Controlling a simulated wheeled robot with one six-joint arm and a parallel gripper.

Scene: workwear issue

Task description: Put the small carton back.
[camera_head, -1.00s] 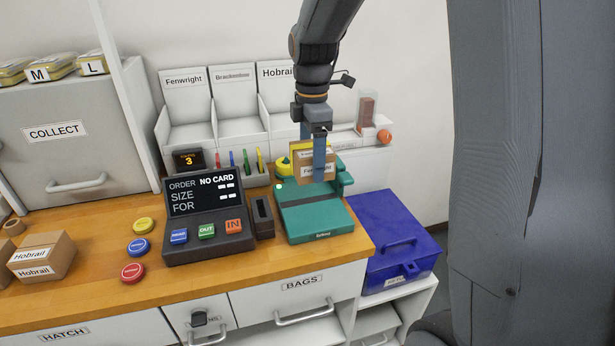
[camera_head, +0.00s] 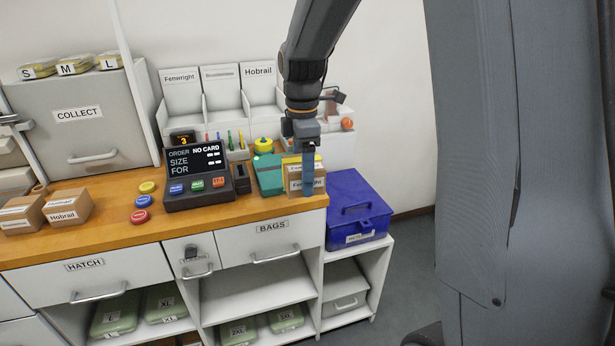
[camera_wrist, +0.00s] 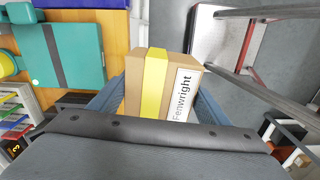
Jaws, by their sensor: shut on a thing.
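The small carton (camera_head: 292,181) is brown with a yellow band and a white label reading "Fenwright". My gripper (camera_head: 308,182) is shut on it. In the head view it shows in front of the teal device, near the counter's right end; I cannot tell its height above the counter. In the wrist view the carton (camera_wrist: 142,88) sits between the blue fingers, its label facing right. Three upright white bays stand at the back of the counter: one labelled Fenwright (camera_head: 181,94), a middle one (camera_head: 219,90) with a blurred name, and one labelled Hobrail (camera_head: 258,86).
Other cartons (camera_head: 68,205) stand at the counter's left. The order terminal (camera_head: 197,178), coloured buttons (camera_head: 142,201) and teal device (camera_head: 268,175) occupy the middle. A blue box (camera_head: 358,207) stands to the right. A grey COLLECT cabinet (camera_head: 110,135) is at back left.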

